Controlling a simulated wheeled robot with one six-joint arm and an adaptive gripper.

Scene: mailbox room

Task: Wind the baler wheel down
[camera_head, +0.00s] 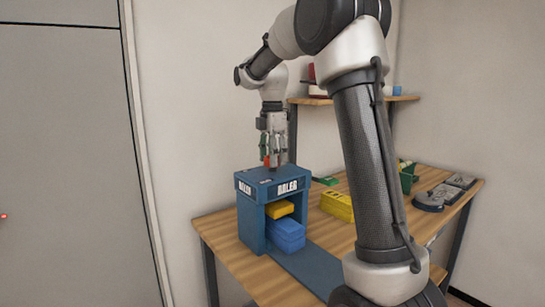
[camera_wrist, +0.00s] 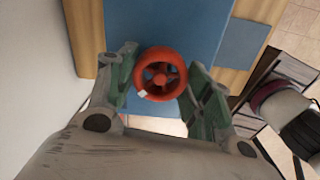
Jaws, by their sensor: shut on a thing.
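The baler (camera_head: 252,215) is a blue frame with a "BALER" label, standing on the wooden table. Its red wheel (camera_wrist: 160,73) has spokes and a small white mark at its lower left rim. My gripper (camera_head: 272,155) points down over the baler top, and in the wrist view my gripper (camera_wrist: 162,85) has a green-padded finger on either side of the wheel. The fingers are shut on the wheel. In the head view the fingers mostly hide the wheel. Inside the baler a yellow block (camera_head: 280,209) lies above blue blocks (camera_head: 287,235).
Yellow blocks (camera_head: 337,205) lie right of the baler on the table (camera_head: 225,239). A green container (camera_head: 407,180) and dark grey flat items (camera_head: 437,197) are farther right. A wall shelf (camera_head: 400,99) is behind. A wall stands close at the left.

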